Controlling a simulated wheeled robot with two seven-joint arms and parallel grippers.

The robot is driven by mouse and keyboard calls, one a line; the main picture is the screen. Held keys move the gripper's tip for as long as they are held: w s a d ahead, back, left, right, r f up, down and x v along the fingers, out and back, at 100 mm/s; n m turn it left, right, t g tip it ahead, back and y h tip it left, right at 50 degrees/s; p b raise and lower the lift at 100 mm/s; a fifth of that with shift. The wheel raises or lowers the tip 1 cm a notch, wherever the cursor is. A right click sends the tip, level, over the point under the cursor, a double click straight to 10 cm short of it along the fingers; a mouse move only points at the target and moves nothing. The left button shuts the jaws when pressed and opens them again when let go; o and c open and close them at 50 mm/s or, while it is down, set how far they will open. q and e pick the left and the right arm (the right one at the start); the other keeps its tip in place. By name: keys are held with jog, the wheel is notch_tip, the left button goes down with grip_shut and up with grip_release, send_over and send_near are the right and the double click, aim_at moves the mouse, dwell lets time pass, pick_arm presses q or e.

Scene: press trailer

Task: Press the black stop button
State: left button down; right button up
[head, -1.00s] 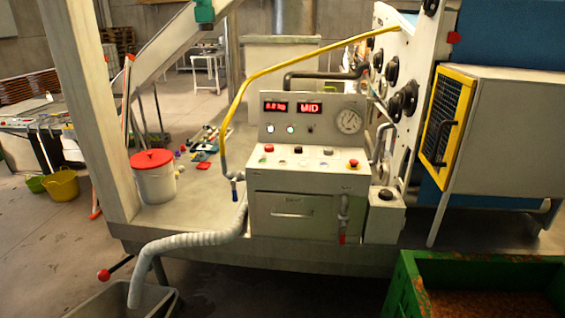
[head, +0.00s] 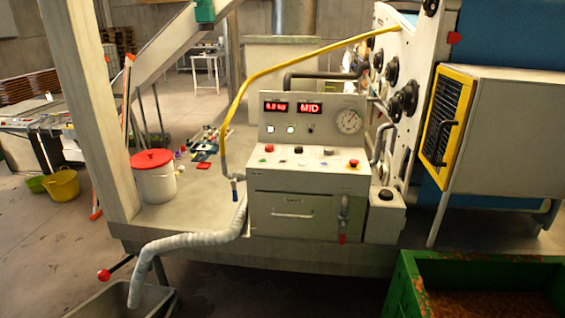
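A pale control console (head: 310,213) stands on the trailer deck in the middle of the head view. A black round button (head: 386,195) sits on top of a small grey box (head: 384,220) at the console's right side. The labels are too small to read, so I cannot tell which is the stop button. Neither of my grippers is in view.
Above the panel are red displays (head: 309,107) and a round gauge (head: 349,121). A yellow hose (head: 283,69) arches over. A grey ribbed hose (head: 190,239) hangs at left by a red-lidded bucket (head: 153,176). A green crate (head: 480,285) stands front right.

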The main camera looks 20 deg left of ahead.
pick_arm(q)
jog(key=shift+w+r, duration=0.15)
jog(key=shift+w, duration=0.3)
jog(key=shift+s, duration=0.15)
